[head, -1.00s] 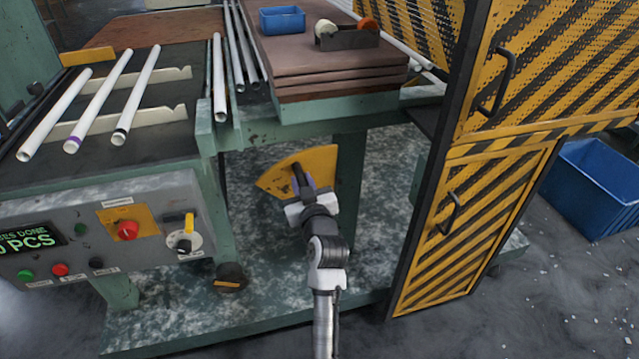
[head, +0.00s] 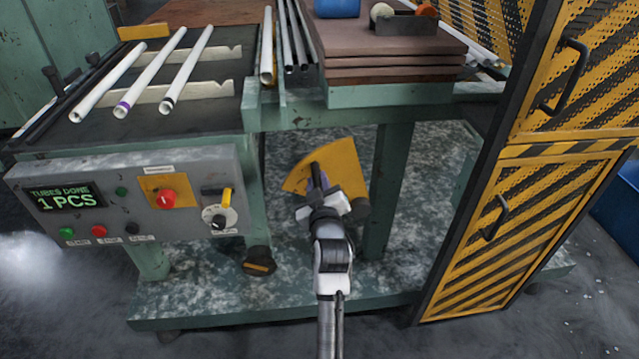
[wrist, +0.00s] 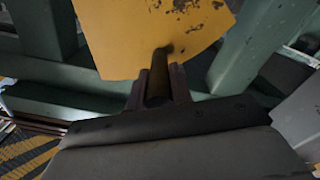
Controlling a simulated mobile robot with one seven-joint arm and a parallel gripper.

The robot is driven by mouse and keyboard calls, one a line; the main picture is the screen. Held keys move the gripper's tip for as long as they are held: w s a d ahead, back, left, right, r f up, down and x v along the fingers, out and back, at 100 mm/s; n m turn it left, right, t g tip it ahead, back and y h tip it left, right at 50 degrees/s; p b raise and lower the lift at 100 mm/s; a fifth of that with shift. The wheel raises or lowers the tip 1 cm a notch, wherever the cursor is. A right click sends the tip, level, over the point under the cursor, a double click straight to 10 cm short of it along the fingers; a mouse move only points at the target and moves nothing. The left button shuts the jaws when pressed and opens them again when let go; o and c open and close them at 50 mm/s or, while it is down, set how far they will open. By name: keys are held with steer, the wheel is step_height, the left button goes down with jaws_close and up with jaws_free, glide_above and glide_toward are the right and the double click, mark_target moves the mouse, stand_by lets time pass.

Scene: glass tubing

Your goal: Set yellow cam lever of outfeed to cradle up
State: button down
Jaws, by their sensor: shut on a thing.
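The yellow cam lever (head: 343,163) is a fan-shaped yellow plate under the green bench, with a dark rod-like handle (head: 315,170) at its face. My gripper (head: 320,184) reaches up to it from the front and is shut on the handle. In the wrist view the handle (wrist: 158,80) sits between both fingers, and the yellow plate (wrist: 145,35), with worn dark patches, lies just beyond. The lever's pivot is hidden or cannot be made out.
Green bench legs (head: 388,190) stand close right of the lever and to its left. A control panel (head: 130,200) is at left. A striped yellow-black guard door (head: 520,225) stands at right. Glass tubes (head: 150,75) lie on the rack above.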

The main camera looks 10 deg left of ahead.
steer(key=shift+f, duration=0.1)
steer(key=c, duration=1.3)
jaws_free()
steer(key=shift+o, duration=0.2)
steer(key=shift+s, duration=0.15)
steer(key=b+v, duration=0.2)
steer(key=v, duration=1.1)
steer(key=shift+s, duration=0.25)
steer(key=shift+r, duration=0.2)
